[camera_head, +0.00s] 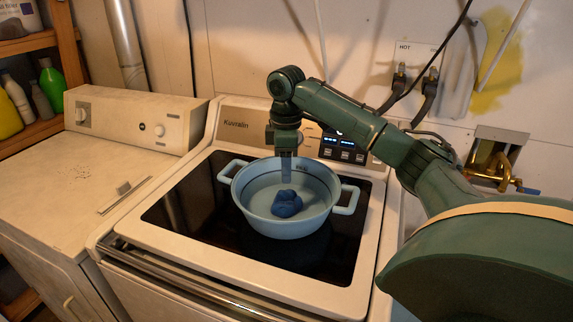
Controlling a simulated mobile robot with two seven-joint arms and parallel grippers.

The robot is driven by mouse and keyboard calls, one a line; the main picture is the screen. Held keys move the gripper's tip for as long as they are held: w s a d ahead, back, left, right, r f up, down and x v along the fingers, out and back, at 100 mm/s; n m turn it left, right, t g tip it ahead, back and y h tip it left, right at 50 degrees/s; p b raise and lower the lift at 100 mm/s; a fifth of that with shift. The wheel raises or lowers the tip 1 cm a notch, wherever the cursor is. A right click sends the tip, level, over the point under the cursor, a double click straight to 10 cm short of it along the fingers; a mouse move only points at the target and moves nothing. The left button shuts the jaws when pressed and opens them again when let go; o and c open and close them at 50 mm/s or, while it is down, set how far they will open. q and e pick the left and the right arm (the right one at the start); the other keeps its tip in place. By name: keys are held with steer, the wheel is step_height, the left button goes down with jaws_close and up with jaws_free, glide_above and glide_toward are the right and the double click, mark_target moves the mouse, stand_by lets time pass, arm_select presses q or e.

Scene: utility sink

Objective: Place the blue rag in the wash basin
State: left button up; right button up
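The blue rag (286,205) is a crumpled dark blue lump inside the light blue wash basin (262,222), on its floor as far as I can see. The basin is round with side handles and stands on the dark glass lid of a washing machine. My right gripper (287,180) points straight down over the basin, just above and behind the rag in the picture. Its fingers are seen edge-on, so I cannot tell whether they are open or touch the rag. My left gripper is not in view.
The washer's control panel (345,148) rises behind the basin. A second white machine (75,190) stands at left, its top mostly clear. A wooden shelf with bottles (52,88) is at far left. Hoses and a valve (500,172) are on the right wall.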

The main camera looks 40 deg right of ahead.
mark_target(287, 191)
steer(key=shift+o, duration=0.3)
step_height(287, 191, up, 7)
stand_by(0.7)
stand_by(0.4)
